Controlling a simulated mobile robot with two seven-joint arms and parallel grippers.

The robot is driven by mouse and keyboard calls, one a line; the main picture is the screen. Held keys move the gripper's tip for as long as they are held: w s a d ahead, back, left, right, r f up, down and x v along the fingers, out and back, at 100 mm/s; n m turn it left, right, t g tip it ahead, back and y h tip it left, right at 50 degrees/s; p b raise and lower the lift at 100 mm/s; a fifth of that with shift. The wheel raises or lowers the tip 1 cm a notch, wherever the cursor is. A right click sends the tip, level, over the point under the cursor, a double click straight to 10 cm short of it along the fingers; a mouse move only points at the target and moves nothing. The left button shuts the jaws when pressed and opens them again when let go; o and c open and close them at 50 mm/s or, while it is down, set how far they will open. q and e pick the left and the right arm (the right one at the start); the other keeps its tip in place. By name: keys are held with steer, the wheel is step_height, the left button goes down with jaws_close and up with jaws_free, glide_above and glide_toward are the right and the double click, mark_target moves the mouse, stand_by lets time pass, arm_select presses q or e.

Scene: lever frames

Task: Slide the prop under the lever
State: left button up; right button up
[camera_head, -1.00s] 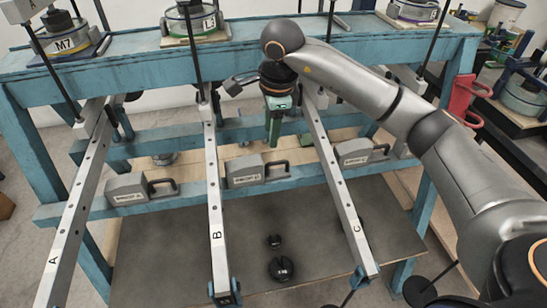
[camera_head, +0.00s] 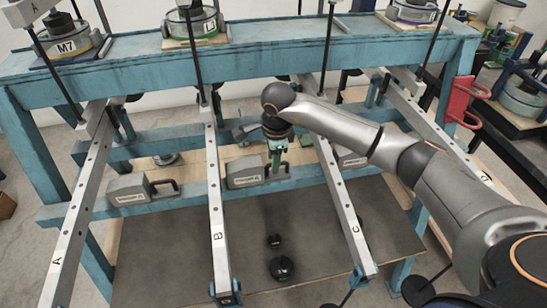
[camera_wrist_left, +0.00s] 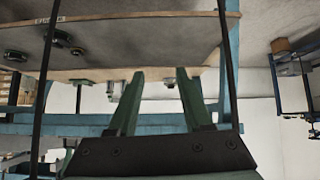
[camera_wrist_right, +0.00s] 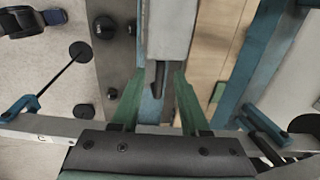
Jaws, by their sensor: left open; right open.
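Several grey levers hang forward from the blue frame: A (camera_head: 72,215), B (camera_head: 216,205), C (camera_head: 338,198) and a right-hand one (camera_head: 440,135) partly behind my arm. Grey props with black handles sit on the lower blue rail: a left prop (camera_head: 127,190), a middle prop (camera_head: 243,170) between levers B and C, and a right prop (camera_head: 350,159) partly hidden by my arm. My right gripper (camera_head: 277,160) is open at the middle prop's handle. In the right wrist view the handle (camera_wrist_right: 159,78) shows between the open fingers. My left gripper (camera_wrist_left: 158,85) is open and empty, outside the head view.
A red bracket (camera_head: 462,103) is on the right post.

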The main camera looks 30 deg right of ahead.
jaws_close()
stand_by(0.3)
stand_by(1.1)
